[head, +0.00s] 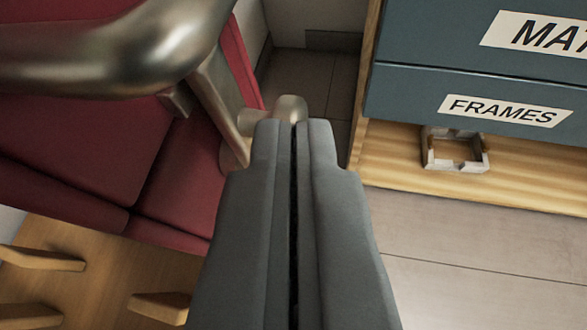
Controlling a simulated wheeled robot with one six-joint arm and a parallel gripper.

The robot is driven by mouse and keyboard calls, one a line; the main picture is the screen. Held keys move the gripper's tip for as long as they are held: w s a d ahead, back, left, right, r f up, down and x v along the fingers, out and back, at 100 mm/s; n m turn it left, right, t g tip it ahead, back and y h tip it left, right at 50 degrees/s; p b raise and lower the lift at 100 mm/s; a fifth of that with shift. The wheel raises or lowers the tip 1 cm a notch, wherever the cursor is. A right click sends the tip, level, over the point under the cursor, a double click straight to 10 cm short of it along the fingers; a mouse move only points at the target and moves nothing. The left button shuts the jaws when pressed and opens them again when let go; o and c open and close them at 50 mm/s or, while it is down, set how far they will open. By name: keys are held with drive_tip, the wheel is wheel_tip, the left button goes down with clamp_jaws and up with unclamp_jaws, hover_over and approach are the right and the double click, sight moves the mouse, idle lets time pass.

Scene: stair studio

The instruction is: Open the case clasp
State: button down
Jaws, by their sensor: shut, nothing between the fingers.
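My gripper (294,128) fills the lower middle of the head view, its two dark grey fingers pointing up the picture. The fingers are shut together with only a thin dark seam between them, and nothing is held. No case and no clasp can be made out in this view. The fingertips overlap the rounded end of a brass-coloured metal bar (292,106); I cannot tell whether they touch it.
A thick metal tube (120,55) crosses the upper left before a red padded seat (90,140). Short wooden legs (45,260) show lower left. Blue drawers labelled FRAMES (415,103) stand right above a wooden ledge (385,165) with a small square frame (455,168). Tiled floor (480,245) lies clear.

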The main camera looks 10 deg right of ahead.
drive_tip(key=shift+w+d+r, duration=0.2)
drive_tip(key=shift+w, duration=0.05)
idle(0.3)
drive_tip(key=shift+w+d+r, duration=0.3)
drive_tip(key=shift+w+d, duration=0.3)
drive_tip(key=shift+w, duration=0.3)
drive_tip(key=shift+r, duration=0.2)
drive_tip(key=shift+r, duration=0.65)
idle(0.6)
